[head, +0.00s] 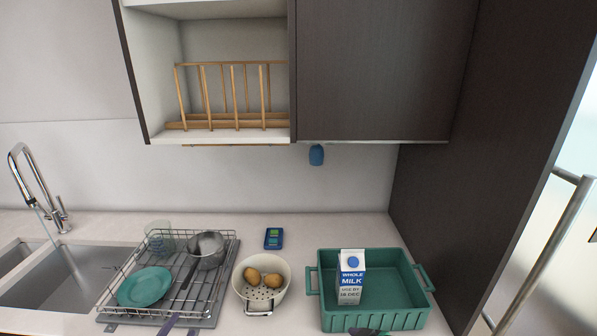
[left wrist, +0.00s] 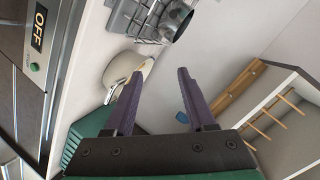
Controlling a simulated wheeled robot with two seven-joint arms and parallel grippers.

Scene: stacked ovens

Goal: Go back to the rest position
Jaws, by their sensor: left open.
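My left gripper (left wrist: 158,95) shows in the left wrist view with its two purple fingers apart and nothing between them. It is open and held clear of the counter things. In the head view only slivers show at the bottom edge, including a purple tip (head: 169,326). A white and blue milk carton (head: 351,278) stands upright in a green crate (head: 405,315) on the right of the counter. A white colander (head: 244,290) holds brown potatoes (head: 262,278).
A wire dish rack (head: 222,262) holds a teal plate (head: 144,287), a metal pan (head: 206,250) and a glass (head: 158,238). A sink (head: 75,275) lies left. A wall cabinet (head: 220,138) with a wooden rack (head: 238,122) hangs above. A dark tall panel (head: 450,200) closes the right side.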

